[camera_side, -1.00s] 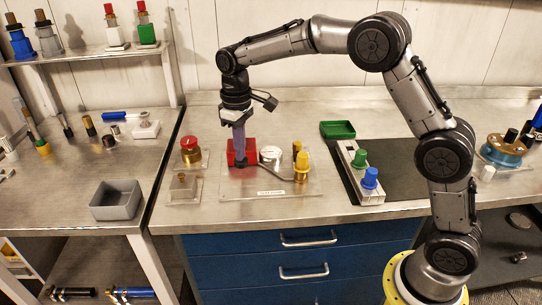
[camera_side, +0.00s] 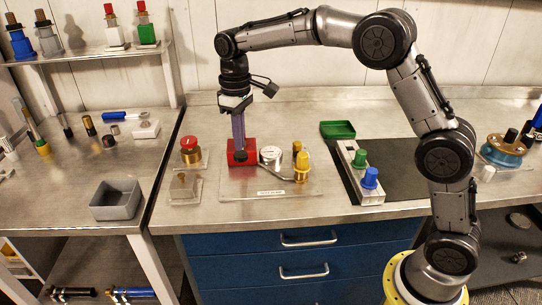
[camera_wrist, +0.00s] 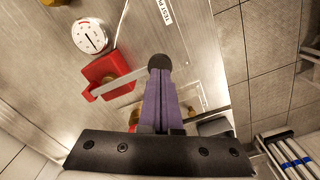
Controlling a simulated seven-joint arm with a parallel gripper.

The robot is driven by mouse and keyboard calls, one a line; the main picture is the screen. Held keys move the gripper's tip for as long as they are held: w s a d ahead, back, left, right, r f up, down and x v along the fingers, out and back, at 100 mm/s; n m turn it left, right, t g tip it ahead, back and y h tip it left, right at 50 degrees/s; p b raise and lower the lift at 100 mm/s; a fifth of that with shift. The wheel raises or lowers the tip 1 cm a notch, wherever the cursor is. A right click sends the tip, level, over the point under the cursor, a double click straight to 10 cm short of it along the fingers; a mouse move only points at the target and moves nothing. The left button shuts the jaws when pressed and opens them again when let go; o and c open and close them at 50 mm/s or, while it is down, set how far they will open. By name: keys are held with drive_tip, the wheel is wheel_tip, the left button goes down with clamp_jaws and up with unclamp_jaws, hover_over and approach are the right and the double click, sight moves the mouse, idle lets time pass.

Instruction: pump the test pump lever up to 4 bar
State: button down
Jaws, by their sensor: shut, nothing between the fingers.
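In the wrist view, the red body (camera_wrist: 108,78) and the gauge (camera_wrist: 91,36) are at upper left; the gauge value is too small to read. The pump's grey lever (camera_side: 275,171) ends in a black knob (camera_side: 240,156), which also shows in the wrist view (camera_wrist: 159,63). My gripper (camera_side: 239,147) is shut and empty, its purple fingers pointing down at the knob. The fingertips (camera_wrist: 160,72) overlap the knob; I cannot tell whether they touch it.
A yellow-topped brass fitting (camera_side: 302,165) stands right of the gauge. A red-topped brass part (camera_side: 190,152) stands to the left. Bare bench lies behind the pump.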

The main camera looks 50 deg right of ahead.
sight(241, 154)
drive_tip(key=shift+f, duration=2.45)
drive_tip(key=shift+r, duration=2.5)
drive_tip(key=shift+f, duration=0.1)
idle(2.0)
wheel_tip(241, 154, up, 6)
idle(0.9)
